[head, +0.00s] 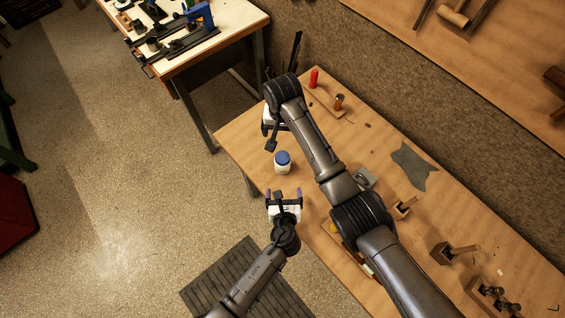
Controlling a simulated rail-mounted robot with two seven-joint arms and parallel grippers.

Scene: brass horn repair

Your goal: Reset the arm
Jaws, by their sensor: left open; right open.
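My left gripper (284,193) is open, its two purple-tipped fingers pointing up the picture near the workbench's left edge. Nothing shows between its fingers. My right arm reaches across the workbench from the lower right. My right gripper (270,138) is open near the bench's far left corner, partly hidden by its own wrist; I see nothing held in it. A white jar with a blue lid (282,163) stands upright on the workbench (239,136), between the two grippers and apart from both.
A red-handled tool (314,78) and a grey cloth (414,167) lie on the bench. Wooden blocks (454,252) stand toward the lower right. A second table (230,23) with tools is at the top. Floor on the left is open, with a dark mat (235,281).

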